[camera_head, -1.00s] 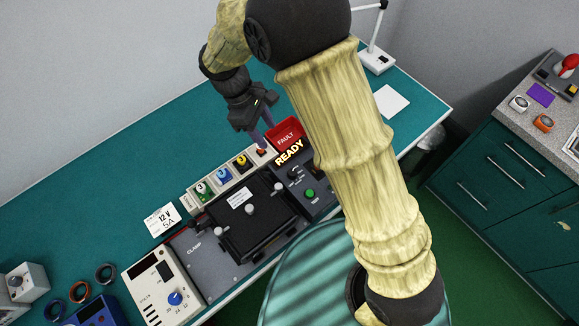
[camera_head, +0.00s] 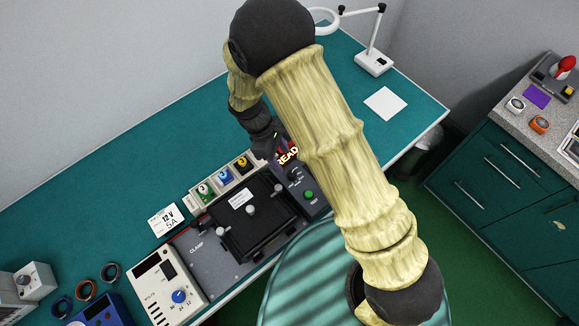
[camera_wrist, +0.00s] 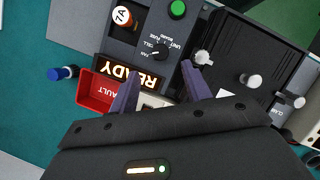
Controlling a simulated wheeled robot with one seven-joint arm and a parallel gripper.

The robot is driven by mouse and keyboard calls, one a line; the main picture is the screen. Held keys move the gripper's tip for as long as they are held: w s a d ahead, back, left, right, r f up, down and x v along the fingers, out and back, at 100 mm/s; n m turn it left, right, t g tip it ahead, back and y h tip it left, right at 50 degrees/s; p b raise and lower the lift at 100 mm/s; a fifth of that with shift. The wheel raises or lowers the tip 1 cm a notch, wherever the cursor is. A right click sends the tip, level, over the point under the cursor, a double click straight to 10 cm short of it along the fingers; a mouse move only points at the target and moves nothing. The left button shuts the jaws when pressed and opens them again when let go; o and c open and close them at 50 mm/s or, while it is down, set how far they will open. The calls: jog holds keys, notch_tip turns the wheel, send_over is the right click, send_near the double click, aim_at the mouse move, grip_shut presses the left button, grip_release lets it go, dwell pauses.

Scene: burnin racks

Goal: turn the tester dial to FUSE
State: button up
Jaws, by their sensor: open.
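The tester dial is a black knob (camera_wrist: 160,51) on the dark tester panel in the wrist view. Small white labels around it include FUSE, CELL, FAN, UNIT and BOARD; its pointer is too small to read surely. The dial (camera_head: 295,174) also shows in the head view, right of the black clamp fixture. My gripper (camera_wrist: 160,88) is open and empty, its two purple fingers apart. In the wrist view the dial lies beyond the fingertips, not between them. In the head view my gripper (camera_head: 277,147) is over the lit READY sign (camera_head: 288,156), partly covering it.
A green button (camera_wrist: 177,9) and an orange 7A fuse (camera_wrist: 122,18) are near the dial. The red FAULT bin (camera_wrist: 96,91) is beside the READY sign. The black clamp fixture (camera_head: 248,215) with upright knobs stands close by. The bench's back right is mostly clear.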

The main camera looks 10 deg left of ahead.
aim_at(291, 173)
jog(key=p+x, duration=0.2)
jog(key=x, duration=0.5)
jog(key=shift+d+f, duration=0.1)
jog(key=shift+f, duration=0.15)
jog(key=c, duration=1)
